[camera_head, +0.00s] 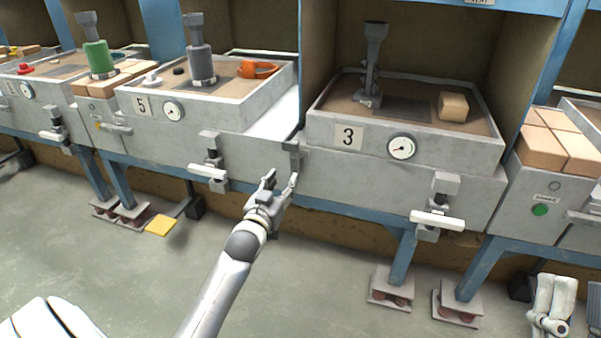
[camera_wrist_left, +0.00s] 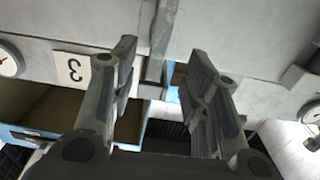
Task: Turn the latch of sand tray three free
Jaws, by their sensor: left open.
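Sand tray three (camera_head: 413,167) is a grey tray with a "3" plate (camera_head: 347,136) and a gauge on its front. A grey metal latch (camera_head: 291,158) sits at its left front corner, beside the neighbouring tray. My left gripper (camera_head: 281,183) is open just below and in front of that latch. In the left wrist view the latch bar (camera_wrist_left: 158,45) runs between the two open fingers (camera_wrist_left: 165,75), with no clear contact. A white-handled clamp (camera_head: 436,219) is on the front below tray three. Part of my right arm's end (camera_head: 552,305) shows at the lower right, its fingers unclear.
Tray five (camera_head: 195,105) stands to the left, with a white-handled clamp (camera_head: 208,172) below it. A tan block (camera_head: 453,106) and a dark grey rammer (camera_head: 373,62) are in tray three. Blue frame legs (camera_head: 403,258) stand below. The floor in front is clear.

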